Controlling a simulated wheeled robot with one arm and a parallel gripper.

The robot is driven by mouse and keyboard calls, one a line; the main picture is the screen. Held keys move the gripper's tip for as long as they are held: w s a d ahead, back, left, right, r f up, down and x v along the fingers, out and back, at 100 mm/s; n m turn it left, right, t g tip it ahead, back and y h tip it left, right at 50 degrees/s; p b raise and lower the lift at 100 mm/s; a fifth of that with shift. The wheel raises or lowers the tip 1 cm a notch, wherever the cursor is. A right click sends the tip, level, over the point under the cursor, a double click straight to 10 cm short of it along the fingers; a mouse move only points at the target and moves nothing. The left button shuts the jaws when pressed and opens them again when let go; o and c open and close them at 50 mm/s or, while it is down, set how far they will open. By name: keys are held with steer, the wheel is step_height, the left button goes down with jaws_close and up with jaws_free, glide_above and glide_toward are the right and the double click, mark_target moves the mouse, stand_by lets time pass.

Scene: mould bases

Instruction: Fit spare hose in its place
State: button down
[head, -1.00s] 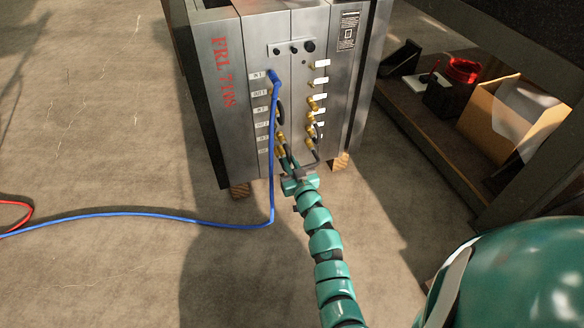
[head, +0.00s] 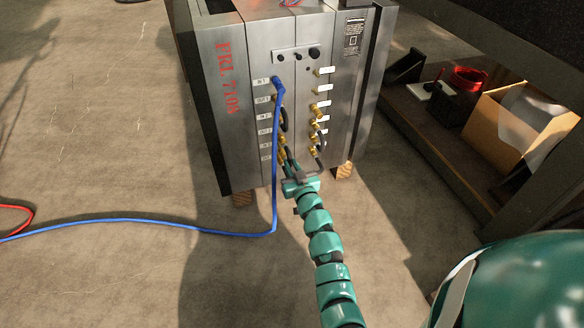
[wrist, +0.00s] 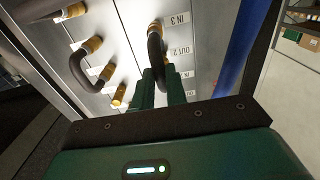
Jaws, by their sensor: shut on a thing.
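In the wrist view my green fingers (wrist: 161,88) are shut on a short curved black hose (wrist: 154,48). One brass end of this hose is at the face near the IN 3 label; the end between my fingers is hidden. Another looped black hose (wrist: 78,72) joins brass fittings in the other column.
A blue hose (head: 277,150) hangs from IN 1 and runs left across the floor, close beside my arm. A red hose (head: 22,215) lies at the far left. A shelf at right holds a cardboard box (head: 500,115) and a red coil (head: 468,80). The floor at left is mostly clear.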

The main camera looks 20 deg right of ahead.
steer(key=shift+w+r+b, duration=0.1)
steer(key=shift+w+b, duration=0.85)
steer(key=shift+w, duration=0.85)
stand_by(1.2)
steer(key=c, duration=0.9)
jaws_free()
steer(key=shift+c, duration=0.2)
steer(key=shift+s, duration=0.1)
steer(key=shift+s+p, duration=0.5)
steer(key=shift+s, duration=2.9)
steer(key=shift+s, duration=0.1)
